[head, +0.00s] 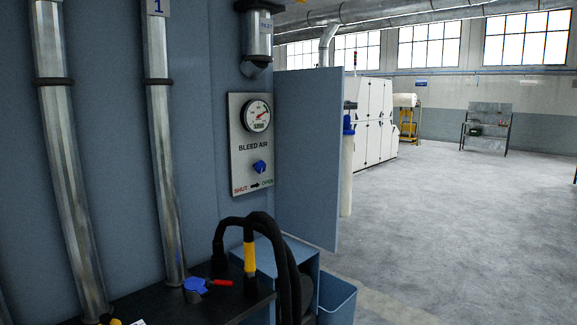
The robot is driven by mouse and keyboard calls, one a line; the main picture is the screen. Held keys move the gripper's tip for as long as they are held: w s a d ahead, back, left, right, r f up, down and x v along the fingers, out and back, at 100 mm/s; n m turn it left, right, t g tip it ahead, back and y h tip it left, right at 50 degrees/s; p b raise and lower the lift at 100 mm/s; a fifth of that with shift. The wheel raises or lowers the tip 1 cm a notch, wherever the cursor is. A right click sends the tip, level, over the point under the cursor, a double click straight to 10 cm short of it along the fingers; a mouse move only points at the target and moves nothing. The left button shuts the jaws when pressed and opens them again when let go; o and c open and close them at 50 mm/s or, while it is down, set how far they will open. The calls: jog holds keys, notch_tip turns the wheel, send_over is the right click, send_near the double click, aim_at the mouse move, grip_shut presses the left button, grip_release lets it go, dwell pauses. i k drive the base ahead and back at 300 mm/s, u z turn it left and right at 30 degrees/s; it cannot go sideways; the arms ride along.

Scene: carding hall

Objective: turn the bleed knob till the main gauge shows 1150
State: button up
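The blue bleed knob (260,167) sits on a pale panel (238,150) fixed to the blue-grey wall, under the words "BLEED AIR". Below it the panel reads "SHUT", an arrow to the right, and "OPEN". The round white main gauge (257,116) is above the knob on the same panel. It has a red needle pointing to the upper right and a small dark display low on its face. The reading is too small to make out. My gripper is not in view, and nothing is seen touching the knob.
A black shelf (232,302) below the panel bears black hoses (282,250), one with a yellow sleeve, and a blue part with a red handle (198,286). An open blue door panel (307,150) stands right of the gauge. Open concrete floor (450,210) lies to the right.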

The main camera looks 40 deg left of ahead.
aim_at(260, 167)
jog(key=u, duration=0.25)
jog(key=i, duration=0.7)
jog(key=u, duration=0.5)
